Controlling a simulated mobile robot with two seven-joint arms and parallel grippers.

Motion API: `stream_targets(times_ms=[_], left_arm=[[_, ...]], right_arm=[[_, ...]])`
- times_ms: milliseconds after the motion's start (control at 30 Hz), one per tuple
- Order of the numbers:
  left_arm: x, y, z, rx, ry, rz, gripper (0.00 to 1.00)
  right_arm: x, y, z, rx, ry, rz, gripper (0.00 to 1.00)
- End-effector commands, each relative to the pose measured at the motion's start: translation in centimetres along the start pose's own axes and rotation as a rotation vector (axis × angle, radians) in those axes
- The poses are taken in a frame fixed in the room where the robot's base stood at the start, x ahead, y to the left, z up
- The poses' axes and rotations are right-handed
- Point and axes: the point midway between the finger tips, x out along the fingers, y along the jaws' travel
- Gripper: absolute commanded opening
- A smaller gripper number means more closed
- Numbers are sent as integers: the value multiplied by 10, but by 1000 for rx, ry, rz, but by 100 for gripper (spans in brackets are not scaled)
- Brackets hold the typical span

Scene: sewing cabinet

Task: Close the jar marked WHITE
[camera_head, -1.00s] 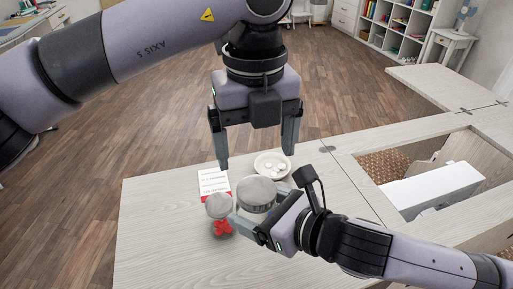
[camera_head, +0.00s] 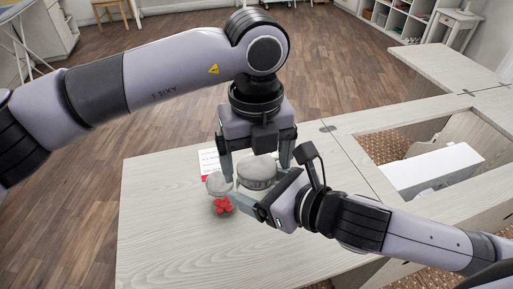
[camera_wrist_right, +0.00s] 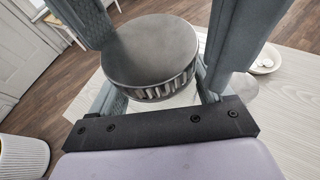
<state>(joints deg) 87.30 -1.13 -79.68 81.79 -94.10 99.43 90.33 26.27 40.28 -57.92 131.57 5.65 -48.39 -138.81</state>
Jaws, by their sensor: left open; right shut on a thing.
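A clear jar with a grey round lid (camera_head: 257,168) stands on the table; the lid also shows in the right wrist view (camera_wrist_right: 152,48). No WHITE marking is readable on it. My right gripper (camera_head: 250,194) is shut on this jar from the side, below the lid. My left gripper (camera_head: 256,172) is open and points down, its fingers on either side of the lid. In the right wrist view (camera_wrist_right: 165,45) its fingers flank the lid; whether they touch it I cannot tell. The lid looks level; whether it is seated is unclear.
A second jar with a grey lid (camera_head: 218,183) and red contents (camera_head: 222,205) stands close at the left. A printed card (camera_head: 208,162) lies behind it. A white dish (camera_wrist_right: 264,58) shows in the right wrist view. The table's front left (camera_head: 160,240) is clear.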

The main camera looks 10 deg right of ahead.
Motion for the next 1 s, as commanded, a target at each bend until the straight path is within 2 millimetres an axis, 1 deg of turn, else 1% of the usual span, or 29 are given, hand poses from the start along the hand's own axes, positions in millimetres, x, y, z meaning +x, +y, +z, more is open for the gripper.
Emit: stream_targets(times_ms=[167, 200, 267, 300, 367, 567, 833, 1000], left_arm=[[0, 0, 0, 0, 0, 0, 90], [0, 0, 0, 0, 0, 0, 84], [0, 0, 0, 0, 0, 0, 64], [0, 0, 0, 0, 0, 0, 51], [0, 0, 0, 0, 0, 0, 32], [0, 0, 0, 10, -1, 0, 32], [0, 0, 0, 239, -1, 1, 31], [0, 0, 0, 289, -1, 1, 31]], right_arm=[[0, 0, 1, 0, -2, 0, 0], [0, 0, 1, 0, -2, 0, 0], [0, 0, 1, 0, -2, 0, 0], [0, 0, 1, 0, -2, 0, 0], [0, 0, 1, 0, -2, 0, 0], [0, 0, 1, 0, -2, 0, 0], [0, 0, 1, 0, -2, 0, 0], [0, 0, 1, 0, -2, 0, 0]])
